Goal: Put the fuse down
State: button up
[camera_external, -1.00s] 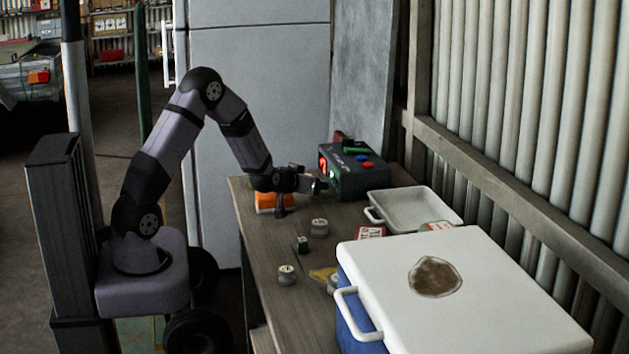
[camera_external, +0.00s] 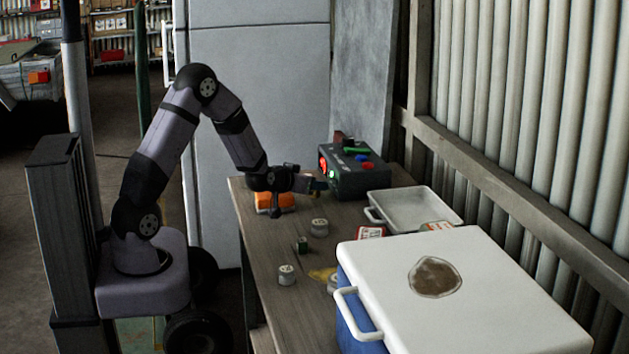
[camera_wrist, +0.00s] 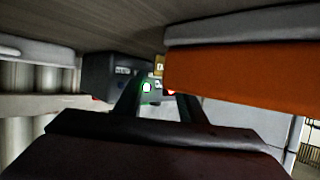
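My gripper (camera_external: 316,186) is low over the far end of the table, close to the front of a dark box with lights (camera_external: 362,182). In the wrist view my gripper (camera_wrist: 160,92) shows two dark fingers standing apart. The box face (camera_wrist: 108,75) with a green-ringed white light and a red light shows past them. I see no object clearly gripped between the fingers. I cannot make out the fuse for certain. A small dark green block (camera_external: 302,245) lies on the table nearer the camera, and I cannot tell what it is.
An orange block (camera_external: 284,201) is beside my wrist and looms large in the wrist view (camera_wrist: 240,75). Bare tabletop (camera_external: 262,270) lies front left.

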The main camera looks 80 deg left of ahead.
jog(key=v, duration=0.9)
jog(key=shift+s+d+r, duration=0.15)
jog(key=shift+s+d, duration=0.1)
jog(key=d+m+h+p, duration=0.1)
jog(key=d, duration=0.2)
jog(key=w+d+h+p, duration=0.1)
jog(key=d+h+p, duration=0.1)
jog(key=d, duration=0.1)
jog(key=d+r+m+h+p, duration=0.1)
jog(key=d+p, duration=0.1)
jog(key=d, duration=0.1)
jog(key=shift+w+d+m+g, duration=0.3)
jog(key=s+d+r+m+g+h+p, duration=0.1)
jog(key=s+d+m+g+h+p, duration=0.2)
jog(key=d, duration=0.4)
jog(key=s+d+r+m+g+h+p, duration=0.1)
jog(key=s+d+r+g+h+p, duration=0.1)
jog(key=s+d+p, duration=0.45)
jog(key=s+d+r+m+g+p, duration=0.1)
jog(key=s+d+r+m+g, duration=0.1)
jog(key=s, duration=0.6)
jog(key=d+r+g, duration=0.1)
jog(key=d+g, duration=0.1)
jog(key=d, duration=0.1)
jog(key=shift+s+d+r+h+p, duration=0.15)
jog(key=shift+s+d+h+p, duration=0.05)
jog(key=shift+s+h+p, duration=0.15)
